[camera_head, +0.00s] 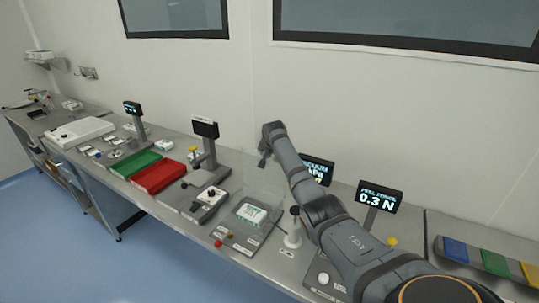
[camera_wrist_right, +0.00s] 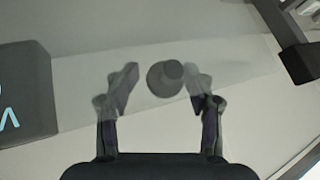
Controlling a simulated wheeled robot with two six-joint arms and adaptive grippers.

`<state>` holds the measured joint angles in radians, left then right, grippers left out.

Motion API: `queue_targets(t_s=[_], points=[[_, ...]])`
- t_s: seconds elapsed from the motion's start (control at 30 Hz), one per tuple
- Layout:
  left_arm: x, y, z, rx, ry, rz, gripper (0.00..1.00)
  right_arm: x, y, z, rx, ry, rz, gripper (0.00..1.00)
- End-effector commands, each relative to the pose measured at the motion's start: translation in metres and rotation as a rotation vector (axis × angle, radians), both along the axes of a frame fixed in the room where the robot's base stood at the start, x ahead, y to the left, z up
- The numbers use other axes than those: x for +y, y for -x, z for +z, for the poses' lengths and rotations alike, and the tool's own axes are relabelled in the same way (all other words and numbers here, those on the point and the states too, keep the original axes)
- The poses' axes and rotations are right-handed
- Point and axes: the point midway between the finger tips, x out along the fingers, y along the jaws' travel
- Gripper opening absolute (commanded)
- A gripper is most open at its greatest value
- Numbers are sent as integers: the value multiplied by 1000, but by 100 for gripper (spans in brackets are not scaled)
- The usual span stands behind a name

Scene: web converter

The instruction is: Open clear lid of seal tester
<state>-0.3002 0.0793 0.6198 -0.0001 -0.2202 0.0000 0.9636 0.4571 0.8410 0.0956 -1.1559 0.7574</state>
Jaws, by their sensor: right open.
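The seal tester (camera_head: 241,239) is a grey base on the bench in the head view, with a pale pouch (camera_head: 251,213) on it. A faint see-through panel, seemingly its clear lid (camera_head: 262,187), rises above the base; its edges are hard to make out. My right gripper (camera_head: 263,162) is above and behind the tester, near the panel's upper part. In the right wrist view, the gripper (camera_wrist_right: 162,82) is open, with a dark round knob (camera_wrist_right: 165,79) between its fingertips. The clear strip there overlaps the fingertips; contact cannot be told. My left gripper is out of view.
A small display (camera_head: 318,170) is partly behind my right arm, and a 0.3 N display (camera_head: 379,197) stands right of it. A white post (camera_head: 292,232) stands beside the tester. Red (camera_head: 158,176) and green (camera_head: 135,164) trays lie to the left.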

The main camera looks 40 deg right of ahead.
Motion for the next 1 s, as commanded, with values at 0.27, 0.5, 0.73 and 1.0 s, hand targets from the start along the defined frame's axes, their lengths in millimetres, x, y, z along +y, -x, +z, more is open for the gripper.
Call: queue_targets(t_s=[0.27,0.5,0.73,1.0], points=[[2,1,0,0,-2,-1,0,6,10,14,-2,2,1,53],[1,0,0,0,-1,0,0,24,42,56,-2,4,1,53],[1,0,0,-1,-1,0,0,37,63,85,-1,2,-1,53],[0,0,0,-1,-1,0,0,40,68,91,0,-1,-1,53]])
